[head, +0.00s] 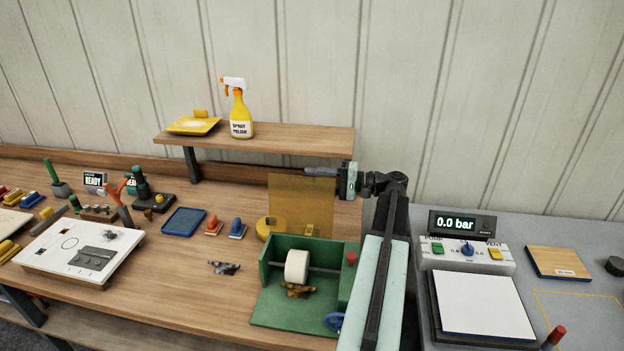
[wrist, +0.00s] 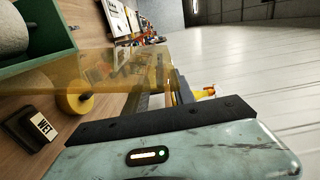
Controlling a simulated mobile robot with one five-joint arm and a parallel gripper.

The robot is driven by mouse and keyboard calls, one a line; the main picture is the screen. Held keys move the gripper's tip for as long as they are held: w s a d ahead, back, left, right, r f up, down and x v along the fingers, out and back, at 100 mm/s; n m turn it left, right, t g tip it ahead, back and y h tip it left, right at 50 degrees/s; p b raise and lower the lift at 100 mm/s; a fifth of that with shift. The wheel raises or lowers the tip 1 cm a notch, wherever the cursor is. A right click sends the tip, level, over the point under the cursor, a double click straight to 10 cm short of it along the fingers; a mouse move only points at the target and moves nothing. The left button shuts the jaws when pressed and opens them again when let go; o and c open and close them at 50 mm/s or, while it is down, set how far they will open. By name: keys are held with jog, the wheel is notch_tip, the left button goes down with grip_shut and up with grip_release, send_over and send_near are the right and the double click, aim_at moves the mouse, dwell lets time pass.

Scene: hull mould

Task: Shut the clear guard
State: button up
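The clear guard (head: 300,200) is an amber see-through panel standing upright at the back of the green box (head: 265,280). The box is open above, and a white roller (head: 297,266) shows inside. In the wrist view the guard (wrist: 110,68) stretches across the upper left, close to the fingers. My gripper (head: 318,171) points left at the guard's top edge. The dark fingers in the wrist view (wrist: 160,92) partly overlap the amber panel. I cannot tell whether they touch it or how far apart they are.
A yellow disc (head: 264,229) lies behind the guard's lower left. A shelf (head: 290,140) with a spray bottle (head: 240,115) stands behind my gripper. A blue handwheel (head: 334,321) and red knob (head: 351,258) are at the box's right. A WET block (wrist: 38,128) shows in the wrist view.

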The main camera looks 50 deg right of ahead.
jog(key=shift+w+a, duration=0.15)
jog(key=shift+w, duration=0.05)
grip_shut()
jog(key=shift+s+f, duration=0.1)
dwell(1.2)
